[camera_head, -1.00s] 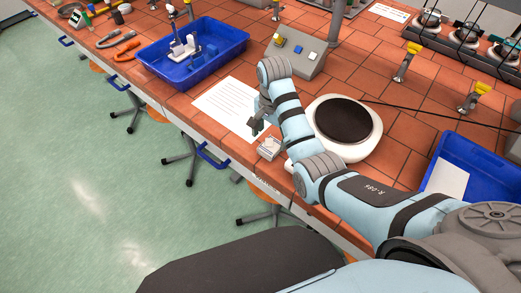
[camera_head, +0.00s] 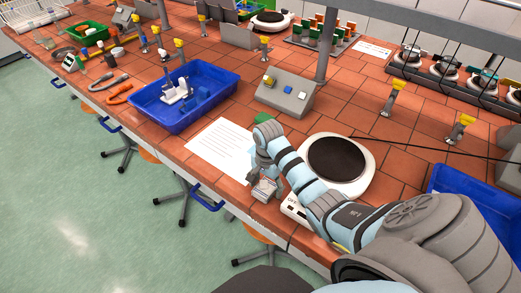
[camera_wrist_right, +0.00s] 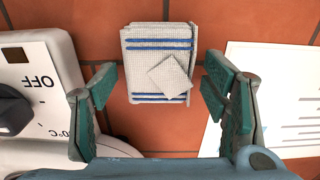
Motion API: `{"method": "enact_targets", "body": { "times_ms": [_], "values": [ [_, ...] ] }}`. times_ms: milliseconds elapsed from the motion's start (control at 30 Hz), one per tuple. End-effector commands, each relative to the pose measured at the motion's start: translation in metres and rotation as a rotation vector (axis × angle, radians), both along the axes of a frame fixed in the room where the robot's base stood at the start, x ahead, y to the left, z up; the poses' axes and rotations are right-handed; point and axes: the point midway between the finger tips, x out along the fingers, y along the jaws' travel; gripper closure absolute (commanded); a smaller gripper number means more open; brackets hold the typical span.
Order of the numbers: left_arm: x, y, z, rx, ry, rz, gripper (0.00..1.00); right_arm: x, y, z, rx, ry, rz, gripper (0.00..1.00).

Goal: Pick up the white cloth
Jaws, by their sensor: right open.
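The white cloth (camera_wrist_right: 150,65) lies folded on the red tiles, with blue stripes along two edges and a small pale square patch on top. In the head view the cloth (camera_head: 264,189) is near the bench's front edge, between the paper sheet and the hotplate. My right gripper (camera_wrist_right: 160,95) is open, its green-padded fingers apart on either side of the cloth's near part, apparently above it and not closed on it. In the head view my right gripper (camera_head: 262,172) is directly over the cloth and partly hides it. My left gripper is not in view.
A white hotplate (camera_head: 338,160) with a dark round top stands just right of the cloth. A printed paper sheet (camera_head: 222,150) lies to its left. A blue tray (camera_head: 150,117) with items stands farther left, and a grey button box (camera_head: 287,92) stands behind.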

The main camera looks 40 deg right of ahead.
Motion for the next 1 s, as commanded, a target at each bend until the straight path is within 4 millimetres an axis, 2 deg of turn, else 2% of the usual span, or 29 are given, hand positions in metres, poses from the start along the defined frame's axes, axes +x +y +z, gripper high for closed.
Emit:
{"method": "enact_targets", "body": {
  "times_ms": [67, 100, 367, 733, 1000],
  "values": [
    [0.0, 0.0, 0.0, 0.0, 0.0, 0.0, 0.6, 0.0, 0.0, 0.0, 0.0, 0.0, 0.0, 0.32],
    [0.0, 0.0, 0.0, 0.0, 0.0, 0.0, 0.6, 0.0, 0.0, 0.0, 0.0, 0.0, 0.001, 0.35],
    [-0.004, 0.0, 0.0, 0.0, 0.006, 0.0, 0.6, 0.001, 0.001, 0.0, 0.0, 0.0, 0.002, 0.76],
    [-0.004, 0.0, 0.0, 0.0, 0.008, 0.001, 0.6, 0.002, 0.002, 0.003, 0.0, -0.001, 0.004, 0.77],
    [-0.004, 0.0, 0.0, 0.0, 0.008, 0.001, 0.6, 0.008, 0.009, 0.026, 0.001, -0.003, 0.022, 0.77]
  ]
}}
